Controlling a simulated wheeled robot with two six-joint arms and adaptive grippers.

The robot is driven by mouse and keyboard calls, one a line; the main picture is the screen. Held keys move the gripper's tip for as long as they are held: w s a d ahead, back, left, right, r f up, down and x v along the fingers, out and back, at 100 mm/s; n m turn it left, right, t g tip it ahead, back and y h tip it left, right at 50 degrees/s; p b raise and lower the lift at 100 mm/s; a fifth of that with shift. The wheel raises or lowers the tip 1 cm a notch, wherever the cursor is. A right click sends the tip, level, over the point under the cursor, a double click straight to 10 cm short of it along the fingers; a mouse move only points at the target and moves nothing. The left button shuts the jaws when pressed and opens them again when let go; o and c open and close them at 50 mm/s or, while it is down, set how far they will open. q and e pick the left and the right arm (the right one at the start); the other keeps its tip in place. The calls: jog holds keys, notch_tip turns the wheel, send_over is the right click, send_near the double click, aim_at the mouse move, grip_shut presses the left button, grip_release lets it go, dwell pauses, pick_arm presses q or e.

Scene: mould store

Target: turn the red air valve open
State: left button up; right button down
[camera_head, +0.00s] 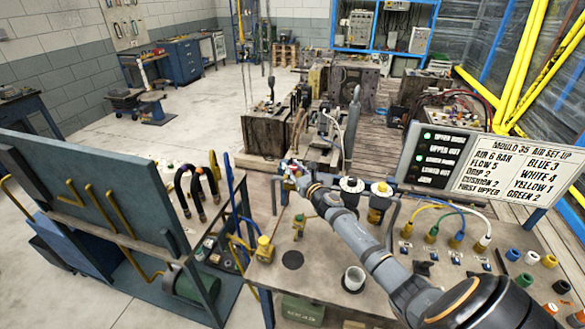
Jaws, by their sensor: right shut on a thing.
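My right arm reaches from the lower right across the bench (330,262). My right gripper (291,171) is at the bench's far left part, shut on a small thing. A bit of red, which looks like the red air valve (287,164), shows at the fingertips. The gripper hides most of it, and its handle's angle cannot be told. My left gripper is not in view.
Yellow, green, blue and white hoses (455,226) plug in at the bench's right, below a set-up sign (496,172). A blue-grey rack (95,190) is at left.

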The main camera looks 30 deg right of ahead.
jog(key=c, duration=1)
grip_release()
